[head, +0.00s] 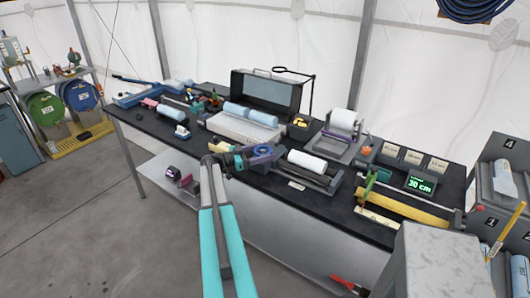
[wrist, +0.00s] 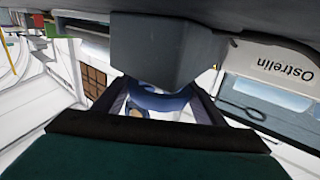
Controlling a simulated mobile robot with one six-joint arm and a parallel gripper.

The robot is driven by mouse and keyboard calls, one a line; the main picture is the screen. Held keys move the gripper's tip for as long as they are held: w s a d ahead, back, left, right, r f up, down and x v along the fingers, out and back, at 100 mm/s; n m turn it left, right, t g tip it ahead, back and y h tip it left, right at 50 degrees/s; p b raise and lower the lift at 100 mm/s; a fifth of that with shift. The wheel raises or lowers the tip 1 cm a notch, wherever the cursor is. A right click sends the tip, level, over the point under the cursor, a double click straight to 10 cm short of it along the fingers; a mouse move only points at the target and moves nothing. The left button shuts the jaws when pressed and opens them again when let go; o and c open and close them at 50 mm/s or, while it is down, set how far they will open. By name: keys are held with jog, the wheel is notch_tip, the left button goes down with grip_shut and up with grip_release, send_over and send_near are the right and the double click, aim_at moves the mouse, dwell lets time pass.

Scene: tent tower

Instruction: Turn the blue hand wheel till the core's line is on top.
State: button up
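The blue hand wheel (head: 262,151) is at the left end of a winder on the dark bench. A white roll (head: 307,162) lies in the winder to its right; I cannot make out the core or a line on it. My gripper (head: 242,154) is at the wheel's left side. In the wrist view, the dark fingers of my gripper (wrist: 160,92) stand apart with the blue curve of the wheel (wrist: 158,102) between them. The curve reaches close to both fingers, but I cannot tell whether they press on it.
A grey case (head: 268,90) with blue-white rolls stands behind the winder. Another roll stand (head: 343,125) is at the back right. A display reading 30 cm (head: 420,185) and a yellow roll (head: 410,207) lie to the right. Open floor (head: 80,220) is at the left.

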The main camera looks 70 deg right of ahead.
jog(key=o, duration=0.4)
jog(key=shift+a, duration=0.1)
jog(key=shift+o, duration=0.2)
jog(key=shift+w, duration=0.1)
jog(key=b+v, duration=0.4)
jog(key=v, duration=0.8)
jog(key=shift+f, duration=0.1)
jog(key=shift+v, duration=0.85)
